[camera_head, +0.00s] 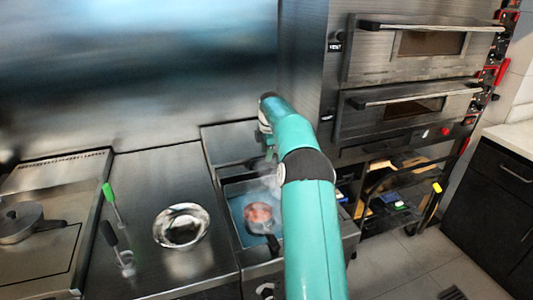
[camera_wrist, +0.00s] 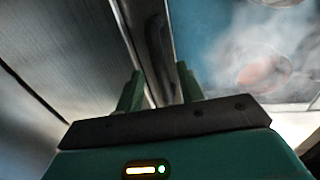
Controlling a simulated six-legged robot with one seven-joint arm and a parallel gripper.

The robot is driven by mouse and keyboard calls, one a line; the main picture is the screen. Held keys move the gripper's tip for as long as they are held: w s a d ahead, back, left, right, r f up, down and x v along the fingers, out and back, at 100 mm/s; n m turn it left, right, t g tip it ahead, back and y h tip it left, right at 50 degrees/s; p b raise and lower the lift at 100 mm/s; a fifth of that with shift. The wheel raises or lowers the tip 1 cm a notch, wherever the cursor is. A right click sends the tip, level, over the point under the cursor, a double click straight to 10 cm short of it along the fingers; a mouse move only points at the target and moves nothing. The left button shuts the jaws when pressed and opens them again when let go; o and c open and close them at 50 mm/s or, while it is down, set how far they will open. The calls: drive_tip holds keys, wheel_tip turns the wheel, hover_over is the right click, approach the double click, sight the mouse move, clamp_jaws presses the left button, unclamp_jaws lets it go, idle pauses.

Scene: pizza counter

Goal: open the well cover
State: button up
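The well (camera_head: 235,231) is a blue-lined opening in the steel counter, with steam over a reddish round item (camera_head: 258,215) inside it. It also shows at the right of the wrist view, where the reddish item (camera_wrist: 264,73) is blurred by steam. A steel panel (camera_head: 228,143) behind the opening appears to be the well cover. My gripper (camera_wrist: 160,76) has two green fingers standing apart. A dark bar (camera_wrist: 158,45), perhaps the cover's handle, lies ahead of the gap between them; contact cannot be told.
A shiny metal bowl (camera_head: 181,226) sits on the counter left of the well. A lidded pan (camera_head: 22,222) is at far left. Stacked ovens (camera_head: 415,55) stand close on the right, above a shelf rack.

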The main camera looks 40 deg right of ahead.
wheel_tip(320, 180, up, 13)
drive_tip(key=s, duration=0.2)
drive_tip(key=shift+s+a+f, duration=0.15)
drive_tip(key=shift+s+a, duration=0.1)
drive_tip(key=shift+a, duration=0.15)
drive_tip(key=s+a+r+m+t, duration=0.1)
drive_tip(key=s+a+r+m, duration=0.2)
drive_tip(key=a, duration=0.5)
drive_tip(key=s+a+r+m, duration=0.1)
drive_tip(key=s+a+r, duration=0.35)
drive_tip(key=a, duration=0.45)
drive_tip(key=s+a+r+m+t, duration=0.15)
drive_tip(key=s+a, duration=0.25)
drive_tip(key=a, duration=0.4)
drive_tip(key=s+a+f+m, duration=0.3)
drive_tip(key=s+a, duration=0.1)
drive_tip(key=s, duration=0.4)
drive_tip(key=s+a+f+m, duration=0.3)
drive_tip(key=s+a+f, duration=0.1)
drive_tip(key=s, duration=0.4)
drive_tip(key=s+a+f+m, duration=0.3)
drive_tip(key=s+a+f, duration=0.1)
drive_tip(key=s, duration=0.5)
drive_tip(key=shift+a+f+t+y, duration=0.15)
drive_tip(key=shift+f+t+y, duration=0.15)
drive_tip(key=shift+t, duration=0.15)
